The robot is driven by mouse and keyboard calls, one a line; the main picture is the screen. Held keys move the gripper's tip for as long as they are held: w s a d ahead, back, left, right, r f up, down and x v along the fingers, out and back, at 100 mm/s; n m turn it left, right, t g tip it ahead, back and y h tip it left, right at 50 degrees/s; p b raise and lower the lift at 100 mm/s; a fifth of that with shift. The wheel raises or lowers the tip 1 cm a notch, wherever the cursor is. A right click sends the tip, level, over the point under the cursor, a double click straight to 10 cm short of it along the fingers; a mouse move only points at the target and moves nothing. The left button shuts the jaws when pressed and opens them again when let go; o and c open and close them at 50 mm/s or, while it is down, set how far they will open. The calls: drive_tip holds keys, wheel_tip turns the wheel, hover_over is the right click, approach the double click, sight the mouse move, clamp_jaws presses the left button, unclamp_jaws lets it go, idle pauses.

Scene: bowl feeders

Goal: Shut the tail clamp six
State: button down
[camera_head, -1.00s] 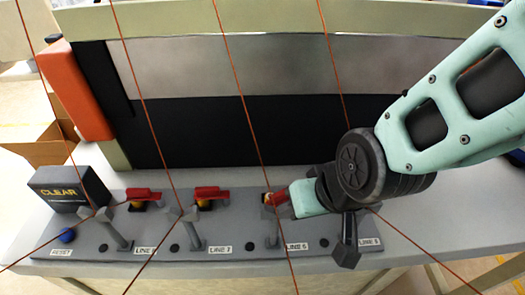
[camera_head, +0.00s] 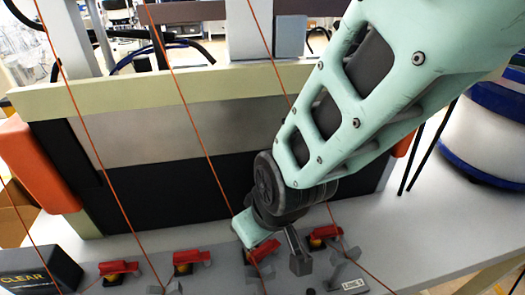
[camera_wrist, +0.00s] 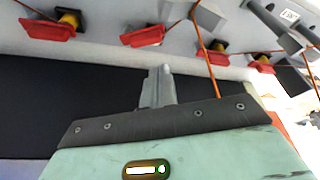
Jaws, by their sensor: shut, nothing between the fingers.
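Several red tail clamps with yellow bodies stand in a row on the grey panel. Going by the row and the line 5 label (camera_head: 350,285), the third from the left is tail clamp six (camera_head: 262,251). Its red lever shows just below my pale green gripper (camera_head: 250,232). In the wrist view I take it to be the red lever (camera_wrist: 142,37) beyond the fingertips. My gripper (camera_wrist: 160,76) is shut and empty there, with a visible gap to that lever. The fingertips are hidden in the head view, and I cannot tell how far the lever is closed.
Neighbouring clamps stand left (camera_head: 190,258) and right (camera_head: 325,235). Taut orange cords cross above the panel. A black CLEAR box (camera_head: 38,272) is at the left end, and a machine with a dark front (camera_head: 150,185) rises behind. White tabletop (camera_head: 445,225) is free at right.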

sight(265, 249)
drive_tip(key=x, duration=0.9)
drive_tip(key=shift+f, duration=0.1)
